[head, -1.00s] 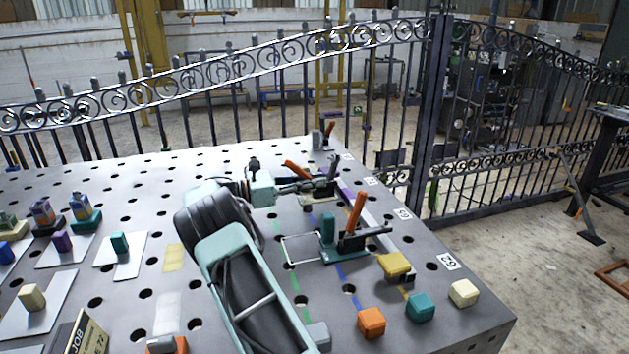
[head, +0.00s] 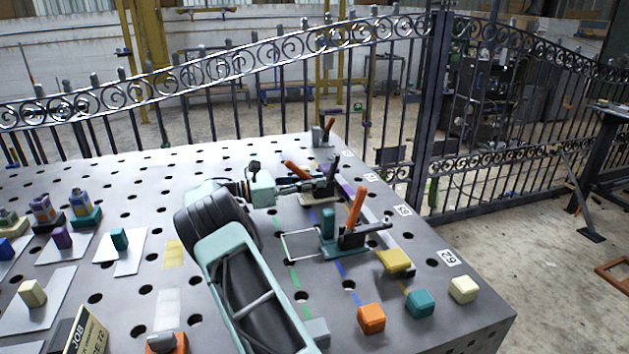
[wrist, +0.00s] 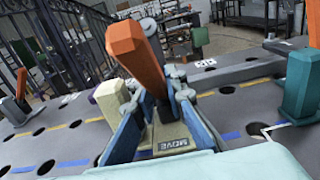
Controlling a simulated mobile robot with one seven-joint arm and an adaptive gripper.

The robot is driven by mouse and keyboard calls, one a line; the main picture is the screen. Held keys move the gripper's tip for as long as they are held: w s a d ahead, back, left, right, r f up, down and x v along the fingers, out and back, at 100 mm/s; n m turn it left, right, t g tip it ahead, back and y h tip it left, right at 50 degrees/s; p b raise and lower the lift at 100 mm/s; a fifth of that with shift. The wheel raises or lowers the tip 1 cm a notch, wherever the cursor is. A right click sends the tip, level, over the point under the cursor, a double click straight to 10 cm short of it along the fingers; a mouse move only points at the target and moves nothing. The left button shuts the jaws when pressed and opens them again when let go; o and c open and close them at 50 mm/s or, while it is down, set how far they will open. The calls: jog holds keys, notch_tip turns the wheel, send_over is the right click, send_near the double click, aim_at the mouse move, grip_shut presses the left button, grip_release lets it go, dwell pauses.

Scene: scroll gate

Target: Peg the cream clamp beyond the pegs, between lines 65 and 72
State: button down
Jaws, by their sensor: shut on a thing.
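The cream clamp (head: 318,198) stands at the far right of the grey perforated table, with an orange handle and a dark arm. I cannot tell whether the base touches the table. The pegs and most line numbers are too small or hidden to make out.
A teal clamp (head: 345,243) with an orange handle stands nearer me. Another clamp (head: 321,136) stands at the far corner. Yellow (head: 396,260), orange (head: 371,318), teal (head: 420,303) and cream (head: 463,289) blocks sit near the right edge. A scrolled iron gate stands behind.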

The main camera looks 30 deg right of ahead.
jog(key=shift+f, duration=0.65)
jog(key=c, duration=1.9)
grip_release()
jog(key=shift+s+a+f, duration=0.1)
jog(key=shift+f, duration=0.15)
jog(key=v, duration=1.2)
jog(key=shift+s+r, duration=0.1)
jog(key=shift+r, duration=0.15)
